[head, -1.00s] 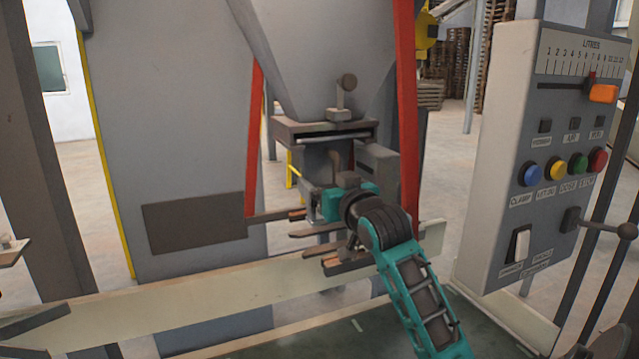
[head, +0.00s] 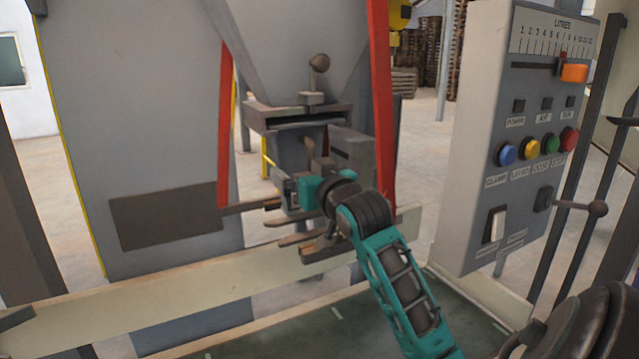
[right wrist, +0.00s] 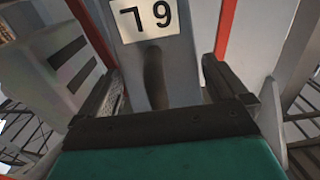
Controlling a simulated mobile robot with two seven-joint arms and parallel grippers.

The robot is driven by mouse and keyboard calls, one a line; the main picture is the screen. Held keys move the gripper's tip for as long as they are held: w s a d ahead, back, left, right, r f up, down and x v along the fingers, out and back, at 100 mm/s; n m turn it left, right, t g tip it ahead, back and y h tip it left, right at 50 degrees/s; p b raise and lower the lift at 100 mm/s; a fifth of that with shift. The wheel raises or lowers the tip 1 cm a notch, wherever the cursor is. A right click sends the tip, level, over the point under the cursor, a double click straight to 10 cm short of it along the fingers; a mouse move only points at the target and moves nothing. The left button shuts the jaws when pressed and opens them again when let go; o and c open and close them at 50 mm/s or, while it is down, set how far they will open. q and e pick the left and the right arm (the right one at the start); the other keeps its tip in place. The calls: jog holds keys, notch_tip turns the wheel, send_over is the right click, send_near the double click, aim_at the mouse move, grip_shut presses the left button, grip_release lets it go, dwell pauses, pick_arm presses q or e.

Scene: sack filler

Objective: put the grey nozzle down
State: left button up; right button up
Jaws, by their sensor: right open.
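No part is clearly marked as the grey nozzle. A dark grey-brown upright piece (head: 311,150) stands just above my right gripper (head: 288,190) under the hopper. In the right wrist view a dark curved piece (right wrist: 155,78) stands between the spread fingers of my right gripper (right wrist: 158,90), with room on both sides. I cannot tell whether this is the nozzle. My right gripper is open, reaching in at the filling spout (head: 298,140), and its teal body hides part of the area there. My left gripper is not in view.
The grey hopper (head: 290,50) hangs above, beside red posts (head: 380,100). The control box (head: 470,130) with coloured buttons and an orange slider (head: 574,72) stands at right. A pale rail (head: 180,293) crosses in front. A white number plate (right wrist: 145,18) shows in the right wrist view.

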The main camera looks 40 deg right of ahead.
jog(key=p+v, duration=0.1)
jog(key=v, duration=1)
jog(key=shift+p, duration=0.3)
jog(key=shift+r, duration=0.1)
jog(key=shift+s, duration=0.1)
